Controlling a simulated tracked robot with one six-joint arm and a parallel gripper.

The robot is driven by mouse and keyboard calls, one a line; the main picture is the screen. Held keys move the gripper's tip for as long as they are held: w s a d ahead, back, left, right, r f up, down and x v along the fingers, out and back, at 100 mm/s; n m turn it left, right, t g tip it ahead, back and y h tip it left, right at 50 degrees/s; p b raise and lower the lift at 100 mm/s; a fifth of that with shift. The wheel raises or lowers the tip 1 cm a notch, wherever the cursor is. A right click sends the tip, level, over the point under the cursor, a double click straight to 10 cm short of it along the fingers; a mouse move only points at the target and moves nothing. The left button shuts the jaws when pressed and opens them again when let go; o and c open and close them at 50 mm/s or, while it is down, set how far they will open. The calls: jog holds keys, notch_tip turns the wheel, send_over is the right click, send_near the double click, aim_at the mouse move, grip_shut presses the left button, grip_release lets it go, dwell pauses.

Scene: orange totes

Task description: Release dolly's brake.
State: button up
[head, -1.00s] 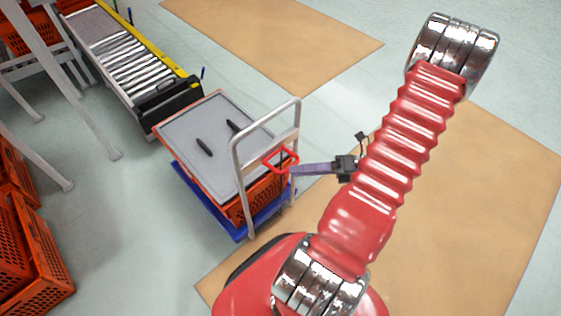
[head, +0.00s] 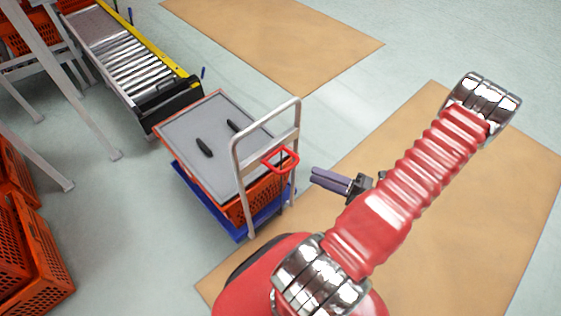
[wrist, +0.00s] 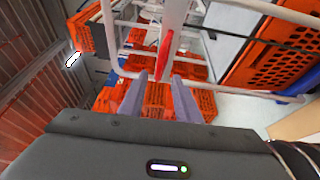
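The dolly has a blue base (head: 236,229) and an upright silver push handle (head: 235,165). A red loop-shaped brake handle (head: 281,160) sits on the right side of that frame. In the wrist view the red brake handle (wrist: 164,48) appears just beyond and between my fingertips. My gripper (head: 313,176) is to the right of the red handle, with a visible gap between them. Its two purple fingers are apart and empty, and the wrist view also shows my gripper (wrist: 161,76) open.
An orange tote (head: 262,193) with a grey lid rides on the dolly, with two dark objects on top. A roller conveyor (head: 130,55) stands behind it. More orange totes (head: 35,255) are stacked at the left. Floor on the right is clear.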

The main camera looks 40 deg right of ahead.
jog(key=shift+x, duration=6.75)
grip_shut()
